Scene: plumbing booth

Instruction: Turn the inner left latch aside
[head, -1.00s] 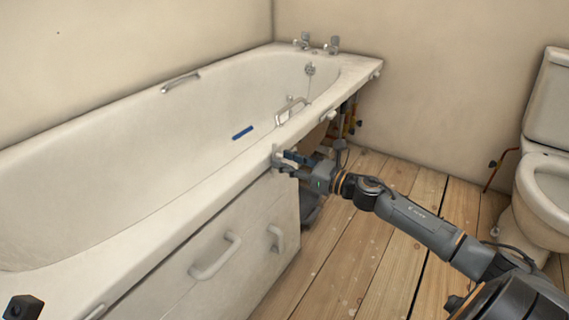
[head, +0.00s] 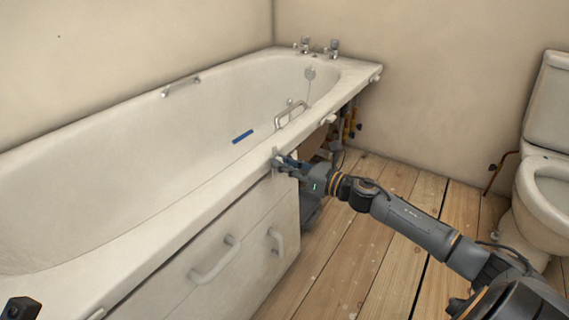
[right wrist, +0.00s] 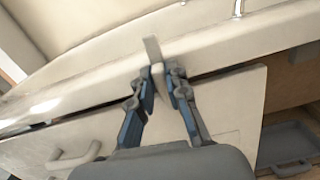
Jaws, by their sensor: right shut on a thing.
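The inner left latch (head: 277,157) is a small pale bar on the bath's front rim, at the top right corner of the closed panel (head: 246,236). In the right wrist view the latch (right wrist: 152,52) stands nearly upright, its lower part over the panel's top edge. My right gripper (head: 284,163) is at the latch. In the right wrist view its blue-padded fingers (right wrist: 161,80) are on either side of the latch, shut on its lower part and partly hiding it. My left gripper is not in view.
Other latches sit along the rim, one (head: 328,119) farther right and one (head: 97,313) at the lower left. The panel has two handles (head: 217,262). Right of it the bath's underside is open, with pipes (head: 351,122). A grey tray (right wrist: 285,145) lies there. The wooden floor (head: 345,235) is clear.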

